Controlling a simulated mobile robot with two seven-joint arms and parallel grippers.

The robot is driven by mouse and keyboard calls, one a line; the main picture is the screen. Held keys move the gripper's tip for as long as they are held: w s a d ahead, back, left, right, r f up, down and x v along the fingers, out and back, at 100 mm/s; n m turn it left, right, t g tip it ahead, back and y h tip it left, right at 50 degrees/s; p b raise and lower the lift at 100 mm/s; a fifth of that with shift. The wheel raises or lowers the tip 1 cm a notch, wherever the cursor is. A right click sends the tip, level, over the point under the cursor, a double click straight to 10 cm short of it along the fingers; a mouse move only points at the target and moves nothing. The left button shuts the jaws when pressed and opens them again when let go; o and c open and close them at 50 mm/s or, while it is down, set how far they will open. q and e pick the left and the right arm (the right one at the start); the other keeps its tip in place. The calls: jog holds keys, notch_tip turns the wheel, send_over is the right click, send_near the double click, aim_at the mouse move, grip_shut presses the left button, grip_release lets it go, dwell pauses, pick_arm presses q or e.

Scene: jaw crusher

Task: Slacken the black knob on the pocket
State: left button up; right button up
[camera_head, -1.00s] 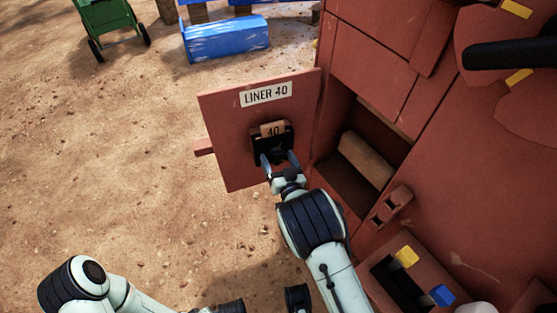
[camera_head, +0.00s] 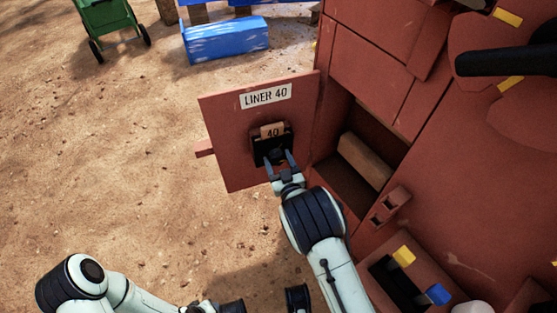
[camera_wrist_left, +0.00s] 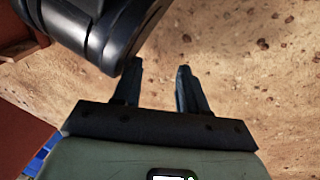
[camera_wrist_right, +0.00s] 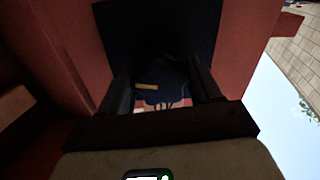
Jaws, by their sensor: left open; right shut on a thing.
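The black pocket (camera_head: 259,146) is on the red door marked LINER 40 (camera_head: 228,161), and a tan tag reading 40 (camera_head: 272,131) sticks out of its top. The black knob (camera_wrist_right: 165,74) shows in the right wrist view as a dark round shape with a yellow mark, between my right fingers. My right gripper (camera_head: 280,163) reaches the pocket's front from below and is shut on the knob. In the head view the knob is hard to tell from the dark pocket. My left gripper (camera_wrist_left: 158,88) is open and empty above the dirt.
The door stands open beside a recess with a wooden block (camera_head: 364,160). The red machine fills the right side, with yellow (camera_head: 404,256) and blue (camera_head: 438,294) tipped parts at lower right. Open dirt lies left, with a blue block (camera_head: 226,39) and green cart (camera_head: 104,17) behind.

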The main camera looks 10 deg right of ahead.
jog(key=n+p, duration=0.1)
jog(key=n, duration=0.5)
jog(key=shift+d+n+p, duration=0.1)
jog(key=shift+n+p, duration=0.2)
jog(key=n, duration=0.3)
jog(key=shift+r+p, duration=0.1)
jog(key=shift+p, duration=0.3)
pick_arm(q)
jog(key=shift+w+d+r+p, duration=0.1)
jog(key=shift+d+r, duration=0.2)
jog(key=shift+r, duration=0.5)
jog(key=shift+w+d+r+p, duration=0.15)
jog(key=shift+d+r, duration=0.2)
jog(key=shift+r, duration=0.45)
jog(key=shift+w+d+r+p, duration=0.1)
jog(key=shift+d+r, duration=0.2)
jog(key=shift+r, duration=0.5)
pick_arm(e)
jog(key=shift+n, duration=1.9)
pick_arm(q)
jog(key=shift+s, duration=0.1)
pick_arm(e)
jog(key=shift+d, duration=0.1)
jog(key=o, duration=1)
jog(key=shift+c, duration=0.2)
